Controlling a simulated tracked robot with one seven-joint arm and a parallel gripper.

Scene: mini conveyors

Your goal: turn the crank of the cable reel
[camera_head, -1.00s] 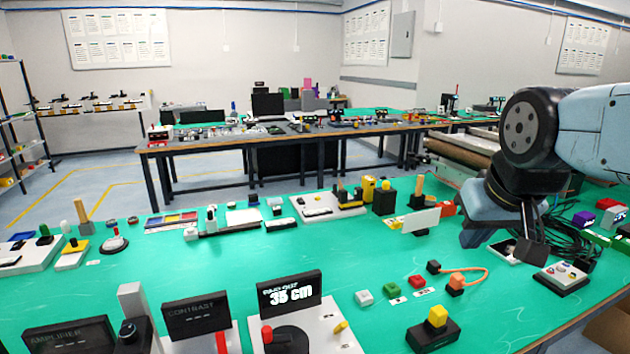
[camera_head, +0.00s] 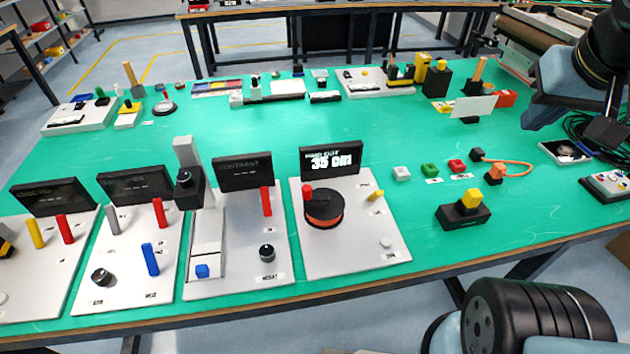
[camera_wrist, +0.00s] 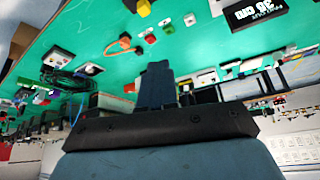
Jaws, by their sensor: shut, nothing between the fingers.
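The cable reel (camera_head: 324,214) is a dark drum with an orange band on a white board (camera_head: 350,255) in the head view. A short red crank handle (camera_head: 307,193) stands up at its left side. Behind it, a black display (camera_head: 331,158) reads 35 cm; it also shows upside down at the top right of the wrist view (camera_wrist: 258,12). My gripper (camera_wrist: 155,68) is shut and empty in the wrist view. It is apart from the reel, on the right side in the head view. The reel drum is not clear in the wrist view.
The reel board also carries a yellow lever (camera_head: 376,195) and a white button (camera_head: 386,242). A contrast panel (camera_head: 243,171) with a tall grey post stands close on its left. A black block with a yellow top (camera_head: 464,212) is at its right.

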